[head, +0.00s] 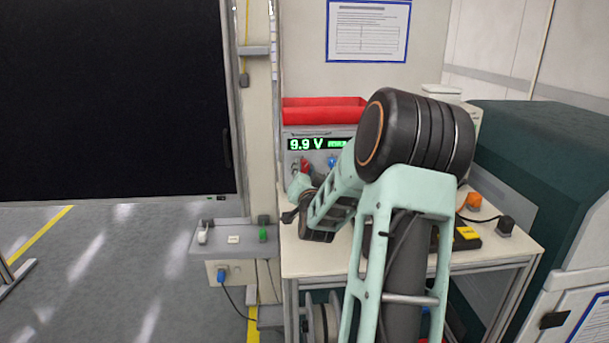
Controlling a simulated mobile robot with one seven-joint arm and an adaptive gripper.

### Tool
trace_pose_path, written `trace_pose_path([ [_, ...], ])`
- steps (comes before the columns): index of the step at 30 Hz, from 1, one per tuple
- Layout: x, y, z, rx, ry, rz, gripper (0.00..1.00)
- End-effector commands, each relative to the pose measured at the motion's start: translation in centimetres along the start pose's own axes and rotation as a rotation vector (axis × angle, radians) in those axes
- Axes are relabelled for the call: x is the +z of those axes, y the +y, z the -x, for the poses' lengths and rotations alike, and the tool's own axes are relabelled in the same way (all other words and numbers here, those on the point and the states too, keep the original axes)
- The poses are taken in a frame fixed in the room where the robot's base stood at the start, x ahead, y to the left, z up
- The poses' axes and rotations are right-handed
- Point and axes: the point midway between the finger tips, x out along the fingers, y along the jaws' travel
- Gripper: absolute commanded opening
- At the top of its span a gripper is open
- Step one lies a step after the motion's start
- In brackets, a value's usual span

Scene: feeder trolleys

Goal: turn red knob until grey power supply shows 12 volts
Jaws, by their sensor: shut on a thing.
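The grey power supply (293,131) stands at the back of the white table, and its green display (306,144) reads 9.9 V. The red knob (305,164) is on the lower left of its front panel, partly hidden by my gripper. My gripper (304,170) reaches the panel from the front and is shut on the red knob. Its fingers are small and partly hidden in this view. A blue knob (331,161) shows to the right of the red one. My arm hides the right part of the power supply and of its display.
A red bin (325,106) sits above the power supply. On the table's right side are an orange-topped item (473,200), a black-and-yellow device (467,236) and a cable with a dark block (505,226). A grey side shelf (207,251) stands left, beside open floor.

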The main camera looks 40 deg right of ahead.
Motion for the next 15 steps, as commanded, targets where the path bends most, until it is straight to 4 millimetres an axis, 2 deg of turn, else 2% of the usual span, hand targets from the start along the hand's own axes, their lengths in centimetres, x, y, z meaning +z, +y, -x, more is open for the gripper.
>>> trace_pose_path([
  [15, 0.17, 0.22, -0.01, -0.001, 0.001, -0.452, 0.03],
])
